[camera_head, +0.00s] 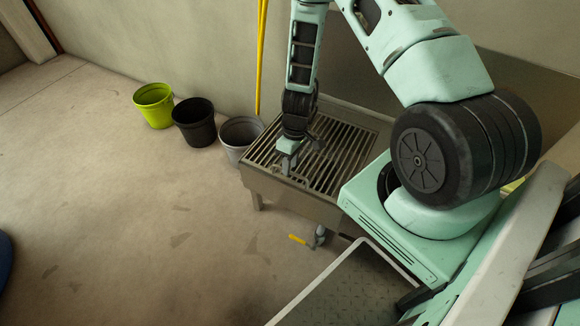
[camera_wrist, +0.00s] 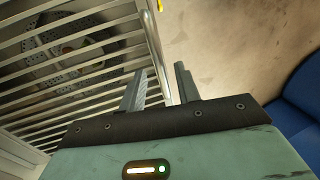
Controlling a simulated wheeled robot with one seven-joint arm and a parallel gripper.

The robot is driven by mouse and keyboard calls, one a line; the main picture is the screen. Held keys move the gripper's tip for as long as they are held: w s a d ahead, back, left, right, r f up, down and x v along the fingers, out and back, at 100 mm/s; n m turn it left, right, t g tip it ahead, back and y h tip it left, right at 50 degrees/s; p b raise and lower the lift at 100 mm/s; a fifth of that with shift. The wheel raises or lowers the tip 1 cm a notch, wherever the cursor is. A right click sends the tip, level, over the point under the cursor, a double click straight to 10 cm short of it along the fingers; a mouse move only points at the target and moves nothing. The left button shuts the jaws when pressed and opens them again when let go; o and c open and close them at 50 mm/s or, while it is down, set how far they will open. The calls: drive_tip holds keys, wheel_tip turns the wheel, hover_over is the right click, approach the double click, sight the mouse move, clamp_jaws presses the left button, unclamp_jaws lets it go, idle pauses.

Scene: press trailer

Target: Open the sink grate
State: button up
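The sink (camera_head: 330,208) is a low metal basin on legs against the wall. Its slatted grate (camera_head: 340,150) lies flat across the top, level with the rim. In the wrist view the grate bars (camera_wrist: 100,50) fill the left side, and a round drain part (camera_wrist: 65,50) shows below them. My gripper (camera_head: 288,165) points down at the front left edge of the grate.
Green (camera_head: 154,105), black (camera_head: 194,122) and grey (camera_head: 240,137) buckets stand left of the sink along the wall. A yellow pole (camera_head: 261,60) leans behind them. A yellow-handled valve (camera_head: 298,239) sits below the sink. The floor (camera_head: 130,220) at left is clear.

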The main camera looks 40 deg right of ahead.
drive_tip(key=shift+f, duration=0.35)
drive_tip(key=shift+c, duration=0.3)
clamp_jaws()
drive_tip(key=shift+r, duration=0.1)
